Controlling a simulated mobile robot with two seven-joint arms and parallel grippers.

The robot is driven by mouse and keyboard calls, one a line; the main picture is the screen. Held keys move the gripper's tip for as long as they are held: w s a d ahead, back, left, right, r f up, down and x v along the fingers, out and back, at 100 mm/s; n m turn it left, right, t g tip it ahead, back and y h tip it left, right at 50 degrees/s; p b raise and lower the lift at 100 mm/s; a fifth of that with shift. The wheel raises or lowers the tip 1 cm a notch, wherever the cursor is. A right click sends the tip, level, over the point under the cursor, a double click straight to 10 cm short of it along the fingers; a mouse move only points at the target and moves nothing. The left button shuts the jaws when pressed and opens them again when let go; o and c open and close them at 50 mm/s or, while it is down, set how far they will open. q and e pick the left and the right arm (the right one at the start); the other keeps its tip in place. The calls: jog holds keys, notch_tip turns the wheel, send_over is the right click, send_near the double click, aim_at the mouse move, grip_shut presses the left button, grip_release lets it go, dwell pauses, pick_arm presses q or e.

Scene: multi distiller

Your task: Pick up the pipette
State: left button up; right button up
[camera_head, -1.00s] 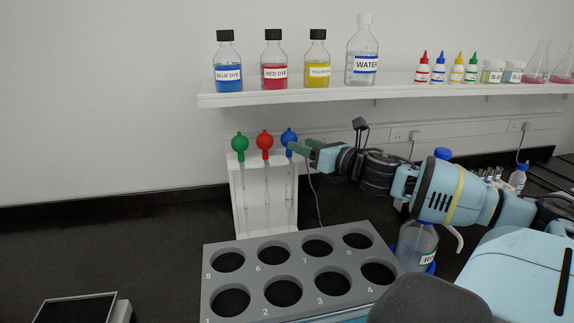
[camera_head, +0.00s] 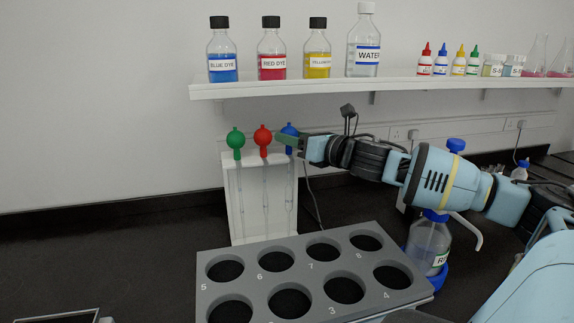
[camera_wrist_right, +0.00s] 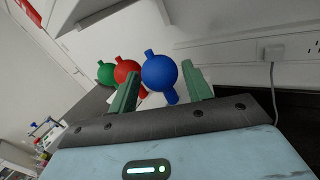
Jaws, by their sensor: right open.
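Three pipettes hang in a white rack (camera_head: 230,205). Their bulbs are green (camera_head: 236,139), red (camera_head: 263,136) and blue (camera_head: 290,130), from left to right, with clear stems pointing down. My right gripper (camera_head: 283,140) is at the blue-bulb pipette, reaching in from the right. In the right wrist view, the blue bulb (camera_wrist_right: 160,73) sits between the two green fingers of my right gripper (camera_wrist_right: 158,85), with gaps at the sides. The fingers are open. The red bulb (camera_wrist_right: 126,70) and green bulb (camera_wrist_right: 105,72) lie beyond the left finger. My left gripper is not in view.
A grey tray (camera_head: 250,254) with several numbered round holes stands in front of the rack. A white shelf (camera_head: 300,88) with dye and water bottles is above. A wash bottle (camera_head: 428,240) stands under my right arm.

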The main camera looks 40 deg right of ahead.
jog(key=shift+w, duration=0.1)
jog(key=c, duration=0.4)
jog(key=shift+r, duration=0.15)
